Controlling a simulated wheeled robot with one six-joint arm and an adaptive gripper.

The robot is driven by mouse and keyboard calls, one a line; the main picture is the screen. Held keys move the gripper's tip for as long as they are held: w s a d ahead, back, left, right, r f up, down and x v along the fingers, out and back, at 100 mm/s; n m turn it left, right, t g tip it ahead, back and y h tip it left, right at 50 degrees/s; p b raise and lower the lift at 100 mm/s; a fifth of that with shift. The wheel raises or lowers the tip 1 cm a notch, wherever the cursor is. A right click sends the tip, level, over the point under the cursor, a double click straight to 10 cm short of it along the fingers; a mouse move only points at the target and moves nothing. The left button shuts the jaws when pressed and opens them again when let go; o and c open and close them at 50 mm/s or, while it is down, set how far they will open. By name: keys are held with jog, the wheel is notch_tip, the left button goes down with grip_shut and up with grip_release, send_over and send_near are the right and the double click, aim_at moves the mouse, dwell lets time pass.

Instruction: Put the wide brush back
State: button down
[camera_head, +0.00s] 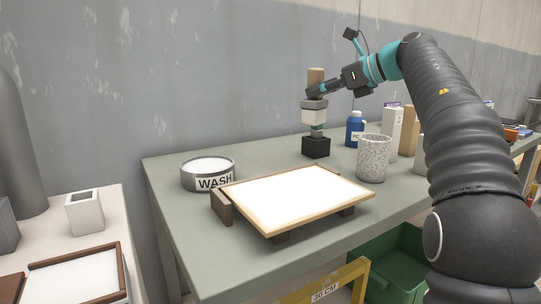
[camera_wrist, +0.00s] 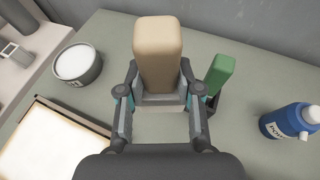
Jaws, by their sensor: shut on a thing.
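The wide brush (camera_head: 316,77) has a pale wooden handle, a grey collar and a white lower end. My gripper (camera_head: 318,91) is shut on it and holds it upright over the table. In the wrist view, the wide brush (camera_wrist: 158,55) stands between the two fingers of my gripper (camera_wrist: 159,72). A black holder (camera_head: 316,148) sits on the table below the brush in the head view. In the wrist view, a green-handled tool (camera_wrist: 219,76) stands in a dark holder (camera_wrist: 212,104), right of the brush. The fingers and palm hide the brush's lower end there.
A round WASH tub (camera_head: 208,178) and a framed white panel (camera_head: 290,198) are on the green table (camera_head: 180,223). A speckled cup (camera_head: 373,163), a blue bottle (camera_head: 355,128) and a white carton (camera_head: 391,132) stand to the right.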

aim_at(313, 122)
jog(key=shift+s+a+f+b, duration=0.2)
jog(key=shift+a+f+b, duration=0.75)
jog(key=shift+a+f, duration=0.9)
jog(key=shift+s+a+f+b, duration=0.15)
jog(key=shift+a+f+b, duration=0.85)
jog(key=shift+a+f, duration=0.9)
jog(key=shift+s+a+f+b, duration=0.2)
jog(key=shift+a+f+b, duration=0.75)
jog(key=shift+a+f, duration=0.9)
jog(key=shift+a, duration=0.15)
jog(key=c, duration=0.8)
grip_release()
jog(key=shift+o, duration=0.2)
jog(key=shift+r, duration=0.25)
jog(key=p+v, duration=0.1)
jog(key=v, duration=1.1)
jog(key=shift+f, duration=0.2)
